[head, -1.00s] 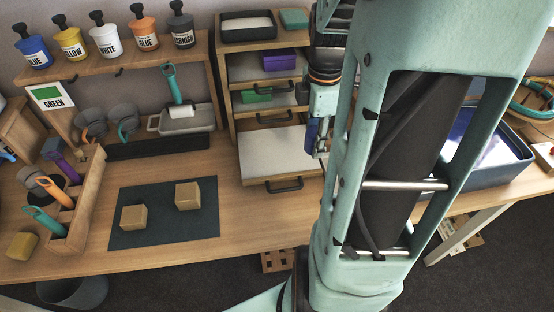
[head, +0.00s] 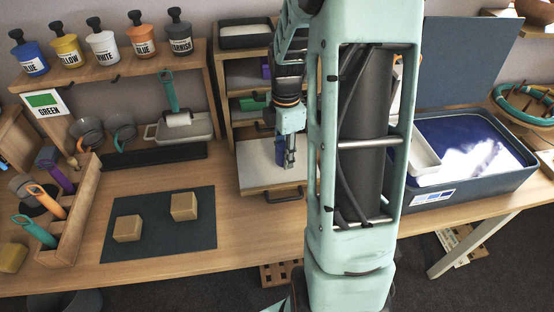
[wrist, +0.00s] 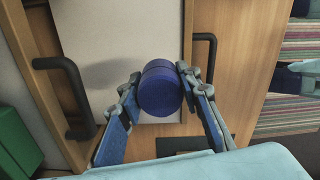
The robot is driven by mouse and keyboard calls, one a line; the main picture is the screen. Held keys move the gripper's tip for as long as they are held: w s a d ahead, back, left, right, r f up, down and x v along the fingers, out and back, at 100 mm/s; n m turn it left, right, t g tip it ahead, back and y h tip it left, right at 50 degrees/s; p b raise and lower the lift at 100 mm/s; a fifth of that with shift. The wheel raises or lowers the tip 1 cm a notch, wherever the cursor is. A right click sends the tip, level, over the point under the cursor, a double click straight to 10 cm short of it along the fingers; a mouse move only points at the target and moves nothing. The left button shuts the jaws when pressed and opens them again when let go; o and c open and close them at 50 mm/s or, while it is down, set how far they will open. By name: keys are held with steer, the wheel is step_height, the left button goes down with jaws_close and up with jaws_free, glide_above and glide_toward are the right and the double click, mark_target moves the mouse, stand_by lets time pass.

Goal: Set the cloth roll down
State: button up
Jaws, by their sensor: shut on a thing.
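The cloth roll (wrist: 160,90) is a dark blue cylinder, seen nearly end-on in the wrist view. My gripper (wrist: 158,80) is shut on it, with one finger against each side. In the head view the roll (head: 280,151) shows as a small blue shape beside my gripper (head: 289,160), partly covered by it. The roll is over the pulled-out bottom drawer (head: 252,172), which has a pale, empty-looking floor. I cannot tell whether the roll touches that floor.
Drawer handles (wrist: 66,88) stick out near the roll. A dark blue box (head: 470,182) with its lid up and a white tray inside stands at right. A dark mat (head: 155,238) with two tan blocks lies at left. Paint bottles line a shelf above.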

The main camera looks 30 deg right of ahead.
mark_target(279, 143)
steer(key=shift+w+a+f, duration=0.25)
steer(key=shift+w+f, duration=0.3)
steer(key=shift+f, duration=0.15)
steer(key=shift+w+a+f, duration=0.1)
steer(key=shift+w+f, duration=0.05)
steer(key=shift+f, duration=0.8)
steer(key=shift+w+f, duration=0.1)
steer(key=shift+f, duration=0.8)
steer(key=shift+f+b, duration=0.2)
steer(key=shift+b, duration=0.15)
steer(key=o, duration=1.1)
steer(key=shift+o, duration=0.2)
steer(key=shift+r, duration=0.15)
step_height(279, 143, up, 12)
steer(key=shift+r+p, duration=0.1)
steer(key=shift+p, duration=0.6)
